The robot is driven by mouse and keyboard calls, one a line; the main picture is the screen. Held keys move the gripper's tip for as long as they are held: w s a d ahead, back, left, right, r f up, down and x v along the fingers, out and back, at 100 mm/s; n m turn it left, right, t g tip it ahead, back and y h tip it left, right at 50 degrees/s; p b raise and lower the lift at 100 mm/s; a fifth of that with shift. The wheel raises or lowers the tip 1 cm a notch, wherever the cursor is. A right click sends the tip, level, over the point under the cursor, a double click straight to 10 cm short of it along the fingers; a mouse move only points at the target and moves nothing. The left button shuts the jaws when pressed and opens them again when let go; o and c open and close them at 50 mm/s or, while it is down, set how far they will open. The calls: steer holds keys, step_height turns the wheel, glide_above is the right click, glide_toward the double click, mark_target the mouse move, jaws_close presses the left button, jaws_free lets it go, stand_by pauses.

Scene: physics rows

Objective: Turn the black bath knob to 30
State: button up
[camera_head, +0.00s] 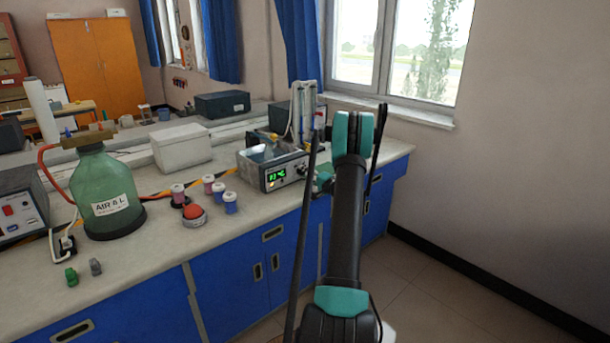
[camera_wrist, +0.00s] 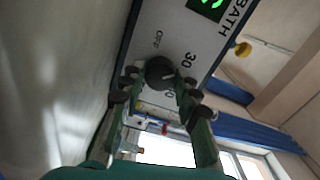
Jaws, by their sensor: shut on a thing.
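The water bath (camera_head: 262,180) stands on the bench with a lit green display on its front panel. In the wrist view its panel (camera_wrist: 192,28) shows tilted, with the marks OFF, 30 and another label partly hidden by a finger. The round black knob (camera_wrist: 158,70) sits on this panel, with a short white pointer line on its right side, near the 30 but seemingly a little below it. My gripper (camera_wrist: 155,86) is shut on the knob, one finger on each side. In the head view my arm hides most of the gripper and the knob is hard to make out.
A green bottle (camera_head: 106,190), a red button (camera_head: 194,212) and several small capped jars (camera_head: 230,202) stand left of the bath. A white box (camera_head: 181,147) is behind them. Blue cabinets (camera_head: 240,258) lie below the bench; the floor to the right is clear.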

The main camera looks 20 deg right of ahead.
steer(key=shift+d, duration=0.1)
steer(key=o, duration=1.2)
steer(key=shift+c, duration=0.2)
steer(key=shift+s, duration=0.15)
steer(key=v, duration=1.1)
steer(key=shift+s, duration=0.4)
steer(key=shift+d, duration=0.1)
